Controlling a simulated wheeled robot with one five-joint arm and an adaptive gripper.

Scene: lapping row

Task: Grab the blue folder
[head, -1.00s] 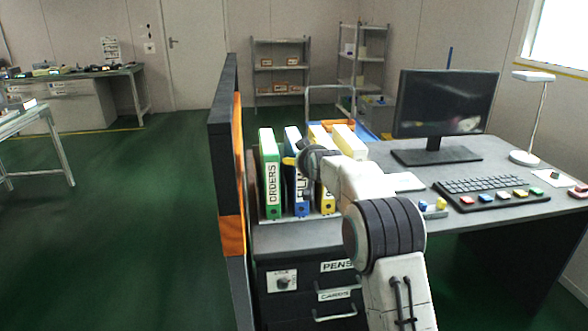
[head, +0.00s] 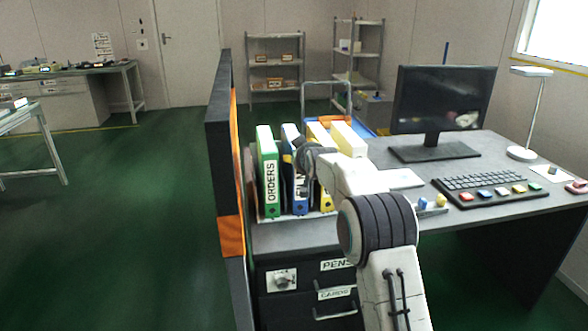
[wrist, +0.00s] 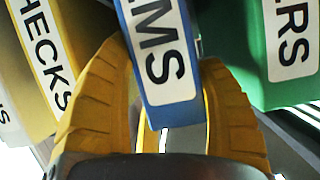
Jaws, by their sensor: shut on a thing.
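The blue folder (head: 300,196) stands upright in a row of folders on the desk, between a green folder and a yellow one. In the wrist view its blue spine (wrist: 168,112) has a white label ending in "MS" and sits between the two yellow fingers. My gripper (wrist: 165,80) is shut on the blue folder, a finger on each side of it. In the head view my gripper (head: 301,157) is at the front of the folder and my arm hides part of its spine.
The green "ORDERS" folder (head: 269,180) stands close on the left. A yellow folder (head: 326,198) and a cream folder (head: 349,139) stand on the right. An orange and black partition (head: 232,235) edges the desk's left side. A monitor (head: 442,100) and keyboard (head: 490,190) stand further right.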

